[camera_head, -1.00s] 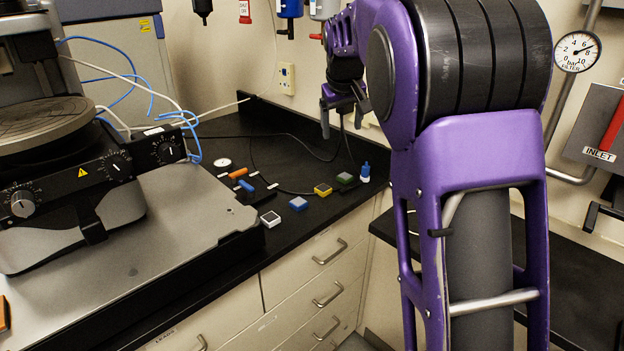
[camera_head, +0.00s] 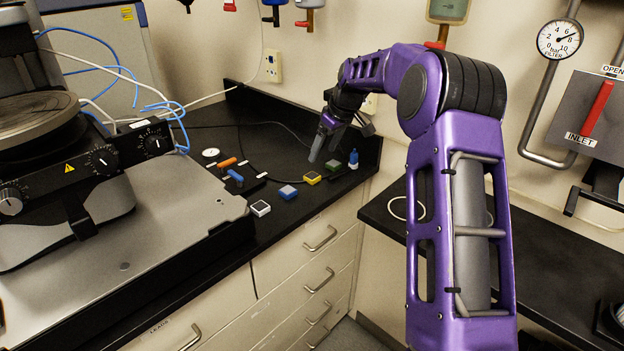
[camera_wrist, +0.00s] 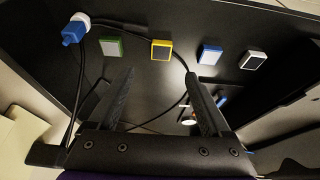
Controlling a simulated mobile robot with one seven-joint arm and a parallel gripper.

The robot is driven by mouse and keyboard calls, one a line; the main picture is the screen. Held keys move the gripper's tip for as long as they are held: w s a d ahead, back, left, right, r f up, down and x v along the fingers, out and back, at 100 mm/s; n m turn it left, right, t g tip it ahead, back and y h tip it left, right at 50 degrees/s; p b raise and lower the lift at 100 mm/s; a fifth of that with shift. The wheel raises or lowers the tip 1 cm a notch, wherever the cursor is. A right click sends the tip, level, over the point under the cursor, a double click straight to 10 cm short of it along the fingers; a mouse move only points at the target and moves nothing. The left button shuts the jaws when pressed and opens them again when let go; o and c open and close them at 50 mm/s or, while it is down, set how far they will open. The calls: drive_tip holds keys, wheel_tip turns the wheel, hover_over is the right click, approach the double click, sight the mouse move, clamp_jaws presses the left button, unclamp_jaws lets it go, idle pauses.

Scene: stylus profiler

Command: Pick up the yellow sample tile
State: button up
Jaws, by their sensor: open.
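The yellow sample tile (camera_head: 312,178), with a grey top, lies on the black bench near its front edge, between a blue tile (camera_head: 288,192) and a green tile (camera_head: 333,166). My gripper (camera_head: 323,150) is above the bench just behind the yellow tile, pointing down. Its two fingers (camera_wrist: 160,75) are spread apart with nothing between them in the wrist view.
A white tile (camera_head: 260,208) lies left of the blue one. A cable runs across the bench behind the tiles. The profiler's grey base (camera_head: 150,230) fills the left.

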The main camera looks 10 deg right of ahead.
hover_over(313, 176)
drive_tip(key=s+d, duration=0.2)
drive_tip(key=f, duration=0.4)
drive_tip(key=shift+w+a, duration=0.1)
drive_tip(key=shift+a, duration=0.15)
drive_tip(key=x, duration=0.5)
drive_tip(key=shift+f, duration=0.2)
clamp_jaws()
